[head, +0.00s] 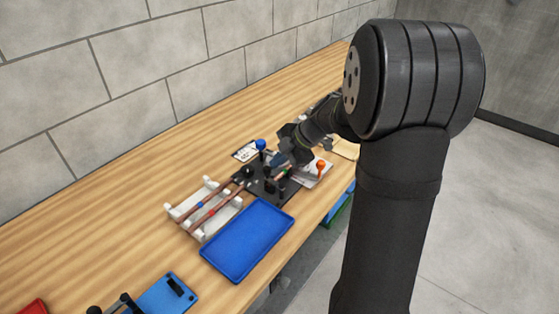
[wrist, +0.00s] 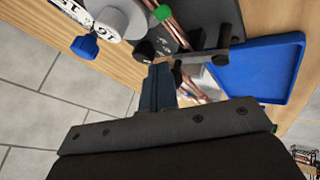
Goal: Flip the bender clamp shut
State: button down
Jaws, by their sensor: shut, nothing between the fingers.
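The bender stands on a dark plate (head: 258,189) on the bench, partly hidden by my gripper in the head view. In the wrist view the plate (wrist: 197,12) carries a copper tube (wrist: 178,30) with a green band, a grey round former (wrist: 108,22), and a dark lever-like part (wrist: 212,56), perhaps the clamp. I cannot tell whether the clamp is open or shut. My gripper (head: 277,162) is at the bender. Its fingers (wrist: 158,72) are shut and empty, their tips beside the black knob (wrist: 144,51) and the dark part; contact is unclear.
A white rack (head: 177,215) with copper tubes stands left of the bender. An empty blue tray (head: 247,240) lies in front. Blue-topped (head: 261,145) and orange (head: 320,164) knobs stand near the gripper. A blue fixture (head: 160,298) sits nearer. The wall runs behind the bench.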

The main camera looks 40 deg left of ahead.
dwell(0.5)
jog(key=shift+w+d, duration=0.3)
jog(key=shift+w, duration=0.15)
jog(key=shift+w+d, duration=1.05)
jog(key=shift+w, duration=0.2)
jog(key=w+r, duration=0.5)
jog(key=r, duration=0.3)
jog(key=shift+w, duration=0.35)
jog(key=shift+a, duration=0.1)
